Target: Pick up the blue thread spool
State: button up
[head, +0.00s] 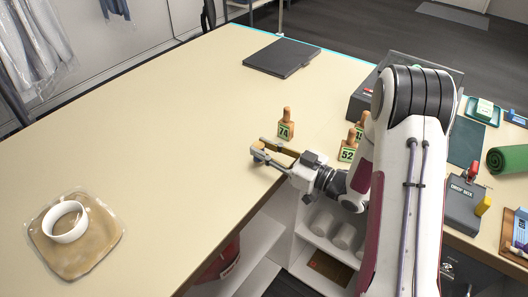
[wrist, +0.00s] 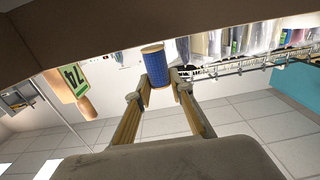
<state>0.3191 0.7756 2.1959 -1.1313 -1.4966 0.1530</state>
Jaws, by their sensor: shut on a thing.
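The blue thread spool (wrist: 156,68), a blue cylinder with a tan end, is between my fingertips in the wrist view. My gripper (wrist: 158,88) is shut on it, with one finger on each side. In the head view my gripper (head: 264,151) is low over the counter near its front edge, just left of the numbered peg 74 (head: 286,126). I cannot make out the spool there. I cannot tell whether the spool touches the counter.
Peg 52 (head: 348,147) stands right of my gripper, with another peg behind it. A dark flat folder (head: 282,57) lies at the back. A white ring (head: 66,222) sits on a tan pad (head: 95,255) at front left. The middle of the counter (head: 165,130) is clear.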

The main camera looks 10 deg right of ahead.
notch_tip(320, 180, up, 9)
jog(key=shift+f, duration=0.2)
dwell(0.4)
